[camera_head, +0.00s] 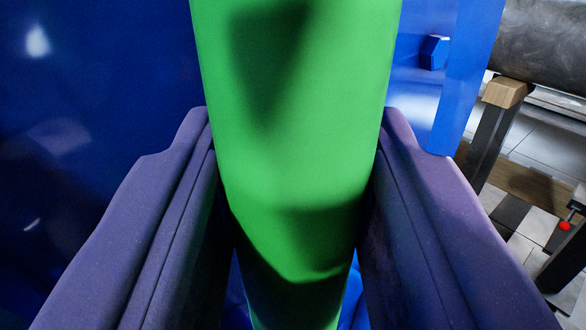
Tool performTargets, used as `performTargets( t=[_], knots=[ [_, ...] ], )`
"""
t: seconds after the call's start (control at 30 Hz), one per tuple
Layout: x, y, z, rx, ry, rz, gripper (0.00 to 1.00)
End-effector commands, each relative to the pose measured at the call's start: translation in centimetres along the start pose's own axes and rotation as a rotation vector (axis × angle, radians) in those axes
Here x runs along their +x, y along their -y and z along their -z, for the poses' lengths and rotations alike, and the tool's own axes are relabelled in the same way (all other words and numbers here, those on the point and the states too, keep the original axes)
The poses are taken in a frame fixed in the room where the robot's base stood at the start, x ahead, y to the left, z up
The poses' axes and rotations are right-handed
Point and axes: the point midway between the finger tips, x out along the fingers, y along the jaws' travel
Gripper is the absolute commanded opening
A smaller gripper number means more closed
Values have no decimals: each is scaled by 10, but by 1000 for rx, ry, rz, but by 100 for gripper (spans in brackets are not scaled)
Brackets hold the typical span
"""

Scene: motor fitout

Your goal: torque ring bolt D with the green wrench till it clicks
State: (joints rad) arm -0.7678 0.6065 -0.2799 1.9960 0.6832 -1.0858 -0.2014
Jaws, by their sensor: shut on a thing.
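The green wrench (300,150) fills the middle of the view as a thick green bar running from the top edge to the bottom edge. My gripper (297,150) is shut on it, with one purple-grey finger pressed against each side. Only part of the wrench shows; neither of its ends can be made out. Ring bolt D cannot be told in this view. A blue hexagonal bolt-like head (435,52) sits on the blue surface right of the wrench, but no letter shows on it.
A large glossy blue body (95,100) stands close behind the wrench on the left. A blue panel (465,75) stands on the right. Beyond it, a grey cylinder (550,40) rests on a wood-topped stand (507,92). A small red knob (564,226) shows at the far right above a tiled floor.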

Motion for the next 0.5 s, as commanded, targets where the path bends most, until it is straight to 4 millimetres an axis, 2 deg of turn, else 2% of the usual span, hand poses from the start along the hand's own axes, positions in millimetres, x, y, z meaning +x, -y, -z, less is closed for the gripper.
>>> performTargets(
  t=[0.17, 0.5],
  knots=[
    [2, -2, 1, -6, -10, -1, 0],
    [15, -19, 0, -104, -84, 6, 0]
  ],
)
